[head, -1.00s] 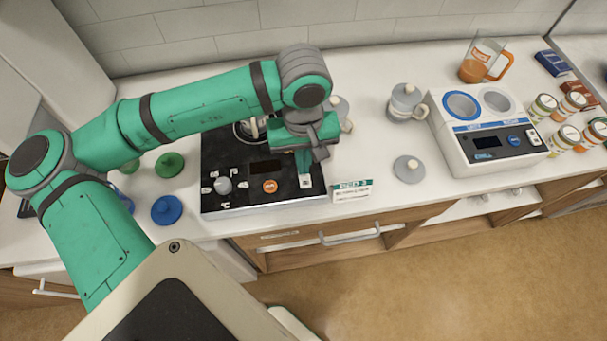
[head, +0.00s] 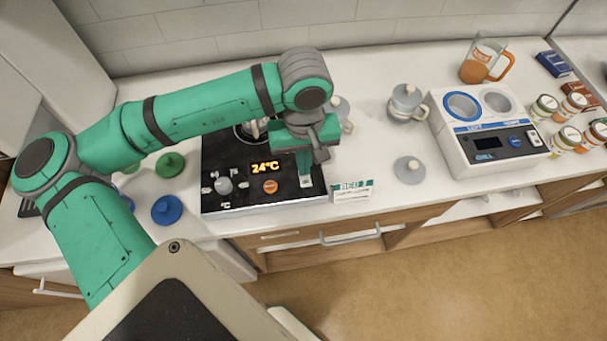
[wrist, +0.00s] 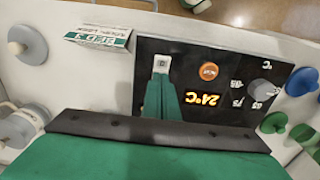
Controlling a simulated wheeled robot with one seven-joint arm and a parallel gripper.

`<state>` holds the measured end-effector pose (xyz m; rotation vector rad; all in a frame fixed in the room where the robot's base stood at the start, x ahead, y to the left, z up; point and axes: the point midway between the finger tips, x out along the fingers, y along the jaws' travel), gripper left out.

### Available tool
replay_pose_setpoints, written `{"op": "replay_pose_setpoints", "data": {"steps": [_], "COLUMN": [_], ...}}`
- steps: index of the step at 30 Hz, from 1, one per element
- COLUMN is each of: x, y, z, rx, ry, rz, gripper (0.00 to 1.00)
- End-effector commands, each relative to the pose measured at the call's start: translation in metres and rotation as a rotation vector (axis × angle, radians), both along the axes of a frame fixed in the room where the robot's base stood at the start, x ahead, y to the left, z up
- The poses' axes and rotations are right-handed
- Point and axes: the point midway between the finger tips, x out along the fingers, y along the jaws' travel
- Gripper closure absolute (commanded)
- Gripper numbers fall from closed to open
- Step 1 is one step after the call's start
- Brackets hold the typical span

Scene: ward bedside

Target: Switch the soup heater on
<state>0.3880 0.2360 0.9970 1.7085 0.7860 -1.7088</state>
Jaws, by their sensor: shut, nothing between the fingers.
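The black heater (head: 238,196) stands on the counter under my arm, with a knob (head: 224,185), an orange button (head: 270,186) and a lit display (head: 265,168) reading 24°C. A light rocker switch (head: 306,183) sits at its front right; it also shows in the wrist view (wrist: 161,62). My gripper (head: 304,173) is shut and empty, its fingertips at the switch, touching or just above it. In the wrist view the fingers (wrist: 161,84) point at the switch and the lit display (wrist: 202,100) appears upside down. My arm hides part of the heater's back.
A "BED 3" card (head: 352,191) stands right beside the heater. A white two-well unit (head: 480,150), lidded cups (head: 406,103), a grey lid (head: 409,169), a jug (head: 481,62) and several jars stand right. Blue (head: 167,210) and green (head: 170,164) lids lie left.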

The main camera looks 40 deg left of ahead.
Motion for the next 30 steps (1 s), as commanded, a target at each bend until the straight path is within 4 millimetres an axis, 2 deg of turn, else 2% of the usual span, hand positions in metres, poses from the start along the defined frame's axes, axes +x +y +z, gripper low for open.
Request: {"op": "replay_pose_setpoints", "data": {"steps": [24, 30], "x": [0.0, -0.001], "y": [0.001, 0.002], "z": [0.056, 0.064], "rx": [0.001, 0.0], "ry": [-0.001, 0.0], "rz": [0.002, 0.005], "gripper": [1.0, 1.0]}}
